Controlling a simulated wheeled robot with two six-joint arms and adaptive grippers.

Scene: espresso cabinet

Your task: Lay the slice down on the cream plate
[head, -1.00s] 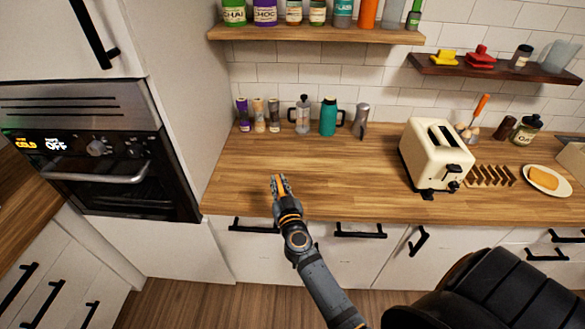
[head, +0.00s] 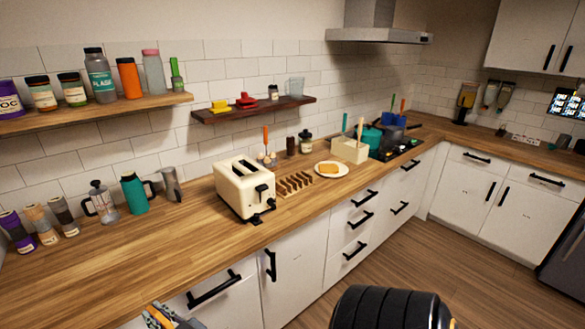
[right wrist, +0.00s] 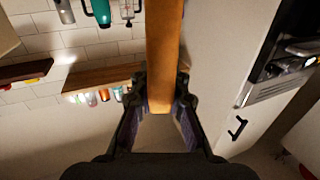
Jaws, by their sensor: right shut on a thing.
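The cream plate (head: 343,172) lies on the wooden counter, right of the toaster and rack, with one golden bread slice (head: 329,168) flat on it. My left gripper is not in view.
A cream toaster (head: 245,188) and a brown slotted rack (head: 295,184) stand left of the plate. A cream utensil box (head: 350,150) stands just behind it to the right. The counter front left of the toaster (head: 140,255) is clear. A shelf (head: 255,109) hangs above.

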